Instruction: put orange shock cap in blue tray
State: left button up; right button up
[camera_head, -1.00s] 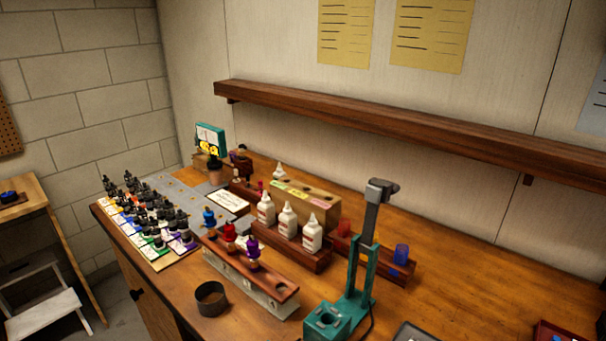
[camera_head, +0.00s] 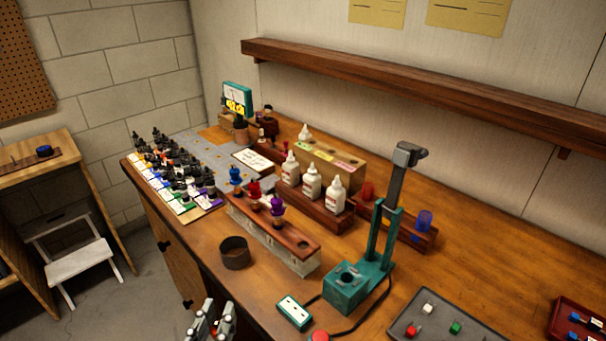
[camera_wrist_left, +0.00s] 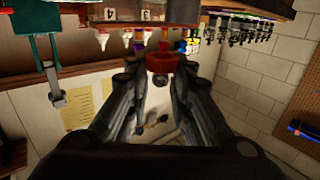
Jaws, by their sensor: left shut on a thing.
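My left gripper (camera_head: 211,318) shows at the bottom edge of the head view, in front of the workbench. In the left wrist view it is shut on a red-orange piece (camera_wrist_left: 160,62), which I take to be the orange shock cap. Only a sliver of that piece shows in the head view, so its form is unclear. I cannot make out a blue tray in either view. My right gripper is not in view.
A wooden rack (camera_head: 292,240) holds blue, red and purple caps. Next to it stand a dark round cup (camera_head: 235,252) and a teal stand (camera_head: 345,287). A grey tray (camera_head: 470,333) holds small coloured pieces. White bottles (camera_head: 312,183) stand behind. A side desk (camera_head: 60,160) is at left.

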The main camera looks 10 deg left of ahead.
pick_arm(q)
jog(key=d+m+g+h, duration=0.1)
jog(key=d+m+h, duration=0.1)
jog(key=d+h, duration=0.1)
jog(key=d+m+g+h, duration=0.1)
jog(key=d+m+h, duration=0.1)
jog(key=d, duration=0.3)
jog(key=w+d+m+h, duration=0.1)
jog(key=d+m+h, duration=0.1)
jog(key=d+h, duration=0.2)
jog(key=shift+w+f+m+g, duration=0.1)
jog(key=shift+f+m+g, duration=0.15)
jog(key=shift+m+g, duration=0.15)
jog(key=shift+s+d+f+m+g+h, duration=0.2)
jog(key=shift+d+f+m+g+h, duration=0.25)
jog(key=shift+h, duration=0.45)
jog(key=shift+a, duration=0.1)
